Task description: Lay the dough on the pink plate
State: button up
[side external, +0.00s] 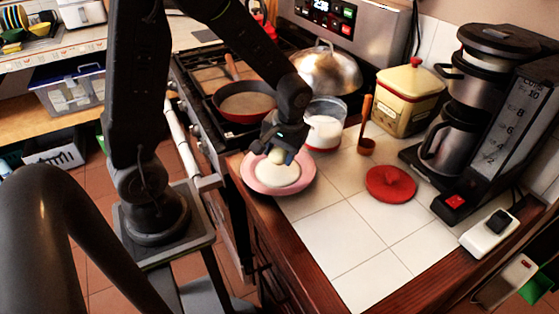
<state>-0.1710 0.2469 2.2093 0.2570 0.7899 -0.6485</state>
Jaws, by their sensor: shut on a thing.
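The pink plate (304,178) lies on the white tiled counter near its left edge, beside the stove. A white rounded mass of dough (279,177) shows over the middle of the plate. My gripper (277,156) points down over the plate, its fingers shut on a small pale lump at the top of the white mass. I cannot tell from this view whether lump and mass are one piece, or whether the underside touches the plate. The fingers hide part of the plate's far side.
A glass jar of white powder (324,130) stands close behind the plate. A red lid (391,184), a wooden scoop (366,146), a cream canister (409,98) and a coffee maker (490,130) are to the right. A red pan (244,104) sits on the stove. The front tiles are clear.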

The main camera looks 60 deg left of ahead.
jog(key=shift+f, duration=1.55)
jog(key=shift+f, duration=0.1)
jog(key=o, duration=0.9)
notch_tip(320, 180, up, 12)
jog(key=w+d, duration=0.1)
jog(key=d, duration=0.1)
notch_tip(320, 180, up, 6)
jog(key=m+t, duration=0.4)
send_over(279, 162)
jog(key=s+d, duration=0.3)
jog(key=d, duration=0.1)
jog(key=s+r+m+t, duration=0.1)
jog(key=s, duration=0.1)
jog(key=s+d+r+m+t+h, duration=0.1)
jog(key=s+d+m, duration=0.1)
jog(key=s, duration=0.1)
jog(key=shift+s+d+r+t+h, duration=0.2)
jog(key=shift+s+r+t+h, duration=0.15)
jog(key=shift+r+t+h, duration=0.05)
